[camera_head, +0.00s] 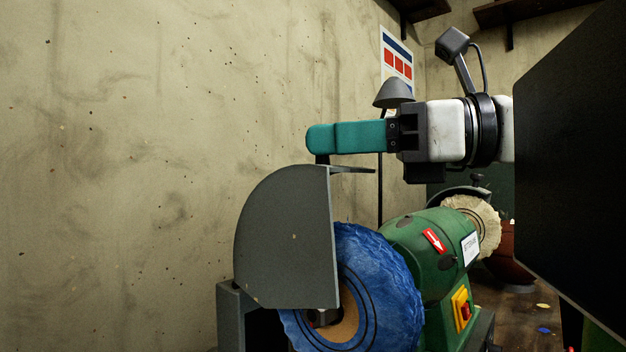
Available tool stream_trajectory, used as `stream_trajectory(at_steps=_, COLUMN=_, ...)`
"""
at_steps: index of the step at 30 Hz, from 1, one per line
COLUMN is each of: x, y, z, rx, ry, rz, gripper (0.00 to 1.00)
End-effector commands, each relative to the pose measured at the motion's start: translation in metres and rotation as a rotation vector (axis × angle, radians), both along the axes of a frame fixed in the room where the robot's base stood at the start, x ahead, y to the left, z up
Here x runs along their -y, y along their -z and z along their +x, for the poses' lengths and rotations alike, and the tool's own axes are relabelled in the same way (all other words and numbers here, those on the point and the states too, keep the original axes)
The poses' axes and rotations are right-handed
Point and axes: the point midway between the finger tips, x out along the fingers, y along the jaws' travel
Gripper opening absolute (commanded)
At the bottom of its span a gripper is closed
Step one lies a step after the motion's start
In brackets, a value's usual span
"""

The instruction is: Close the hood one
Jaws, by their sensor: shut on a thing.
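A grey hood (287,240) with a rounded outer edge stands over the blue buffing wheel (378,290) of a green polishing machine (425,250). The hood covers the upper left of the wheel; the wheel's right side is bare. My gripper (322,140) reaches in from the right with teal fingers, at the hood's top edge. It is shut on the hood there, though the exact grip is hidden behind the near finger. A second, dark hood (468,191) sits above the pale buffing wheel (487,226) at the machine's far end.
A bare concrete wall (130,150) fills the left. A grey lamp (393,92) stands behind my gripper, its thin pole running down. A poster (396,60) hangs in the corner. A reddish-brown round object (508,266) is behind the machine. A large dark shape blocks the right side.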

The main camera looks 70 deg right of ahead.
Motion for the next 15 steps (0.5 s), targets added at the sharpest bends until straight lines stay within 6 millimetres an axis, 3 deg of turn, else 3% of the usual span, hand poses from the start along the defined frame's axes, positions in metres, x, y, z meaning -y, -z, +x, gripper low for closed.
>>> stream_trajectory(at_steps=1, x=-0.001, y=0.013, z=-0.006, rx=0.036, ry=0.001, rz=-0.011, gripper=0.00)
stream_trajectory(at_steps=15, x=-0.014, y=0.038, z=-0.036, rx=0.251, ry=0.000, rz=-0.101, gripper=0.00)
